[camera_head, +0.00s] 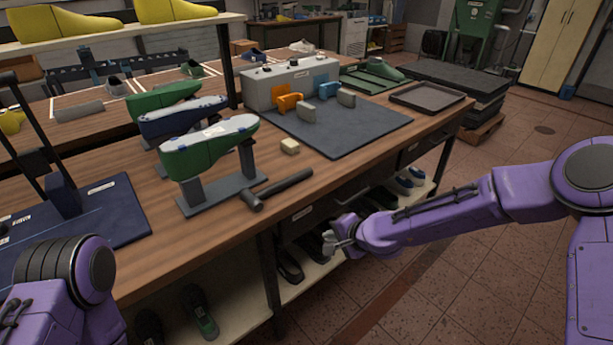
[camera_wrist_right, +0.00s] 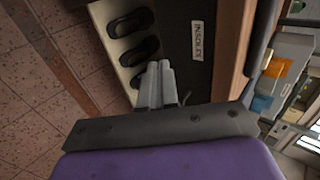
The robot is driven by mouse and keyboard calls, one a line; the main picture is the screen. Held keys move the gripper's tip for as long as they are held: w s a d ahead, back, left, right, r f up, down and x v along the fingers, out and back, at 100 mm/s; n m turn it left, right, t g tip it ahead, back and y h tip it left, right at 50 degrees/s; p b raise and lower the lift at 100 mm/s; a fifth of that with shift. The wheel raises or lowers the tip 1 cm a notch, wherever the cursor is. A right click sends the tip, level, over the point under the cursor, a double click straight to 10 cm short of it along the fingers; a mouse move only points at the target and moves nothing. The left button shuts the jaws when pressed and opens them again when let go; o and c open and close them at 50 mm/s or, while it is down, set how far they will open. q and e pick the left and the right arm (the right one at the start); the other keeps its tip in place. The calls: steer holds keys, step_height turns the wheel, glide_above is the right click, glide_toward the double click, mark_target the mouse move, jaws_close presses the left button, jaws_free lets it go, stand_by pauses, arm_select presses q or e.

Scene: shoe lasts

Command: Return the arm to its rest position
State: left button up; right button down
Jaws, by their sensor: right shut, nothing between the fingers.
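My right gripper (camera_head: 332,243) is in front of the workbench (camera_head: 345,172), below the level of its top and beside the lower shelf. In the right wrist view its two grey fingers (camera_wrist_right: 157,85) lie together with nothing between them. My right arm (camera_head: 440,215) reaches in from the right over open floor. My left arm (camera_head: 65,275) shows at the lower left, but its gripper is out of the picture.
On the bench are a green shoe last (camera_head: 210,148) on a stand, a hammer (camera_head: 275,190), a beige block (camera_head: 290,146) and a dark mat (camera_head: 345,130). A tray (camera_head: 428,97) lies near the far right corner. The tiled floor (camera_head: 440,290) at the right is clear.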

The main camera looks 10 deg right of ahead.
steer(key=s+d+f+n+h, duration=0.2)
steer(key=s+d+f+h, duration=0.4)
steer(key=s+f, duration=0.75)
steer(key=s+d+f+n+g, duration=0.1)
steer(key=s+d+f, duration=0.1)
steer(key=s, duration=0.5)
steer(key=s+d+f+n+g+h, duration=0.1)
steer(key=s+d+f+g, duration=0.1)
steer(key=s+d, duration=0.2)
steer(key=s+d+f+n+g+h, duration=0.1)
steer(key=s+d+f+g, duration=0.1)
steer(key=s, duration=0.9)
steer(key=shift+d+f, duration=0.15)
steer(key=shift+d, duration=0.3)
steer(key=shift+s, duration=0.1)
